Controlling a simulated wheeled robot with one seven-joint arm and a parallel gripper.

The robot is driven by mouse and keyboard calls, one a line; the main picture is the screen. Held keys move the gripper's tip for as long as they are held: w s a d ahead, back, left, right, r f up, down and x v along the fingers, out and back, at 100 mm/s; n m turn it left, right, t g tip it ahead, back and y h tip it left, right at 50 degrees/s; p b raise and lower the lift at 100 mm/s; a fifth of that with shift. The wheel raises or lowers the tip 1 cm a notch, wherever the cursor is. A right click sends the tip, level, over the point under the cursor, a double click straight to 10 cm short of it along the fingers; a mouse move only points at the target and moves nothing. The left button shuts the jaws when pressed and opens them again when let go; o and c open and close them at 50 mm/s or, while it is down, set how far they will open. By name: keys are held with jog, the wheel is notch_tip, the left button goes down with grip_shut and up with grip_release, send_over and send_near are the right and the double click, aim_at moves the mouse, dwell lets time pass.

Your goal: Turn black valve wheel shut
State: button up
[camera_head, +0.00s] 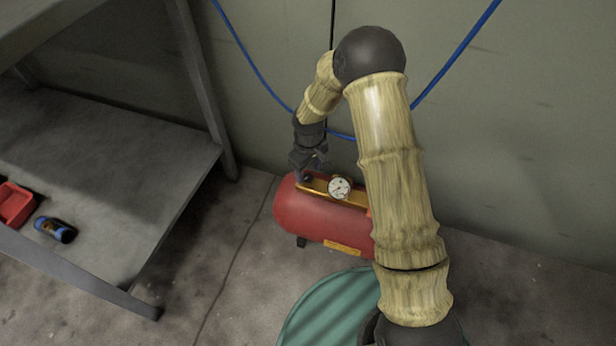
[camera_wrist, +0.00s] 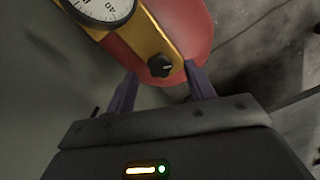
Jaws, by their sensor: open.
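The black valve wheel (camera_wrist: 160,66) is a small lobed knob on a gold bar (camera_wrist: 152,37) on top of a red tank (camera_head: 322,220). In the wrist view my gripper (camera_wrist: 160,82) is open, with one finger on each side of the wheel and a gap to it on both sides. I cannot tell how deep the fingers reach around it. In the head view my gripper (camera_head: 309,170) is at the left end of the tank, and the wheel is mostly hidden there. A round white gauge (camera_head: 340,188) stands on the bar; it also shows in the wrist view (camera_wrist: 103,7).
A grey shelf (camera_head: 110,150) stands on the left, holding a red bin (camera_head: 14,204) and a blue cylindrical item (camera_head: 55,229). A green round object (camera_head: 330,308) is in front of the tank. A blue hose (camera_head: 455,55) hangs along the wall behind.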

jog(key=shift+f, duration=0.9)
jog(key=c, duration=1)
jog(key=shift+o, duration=0.2)
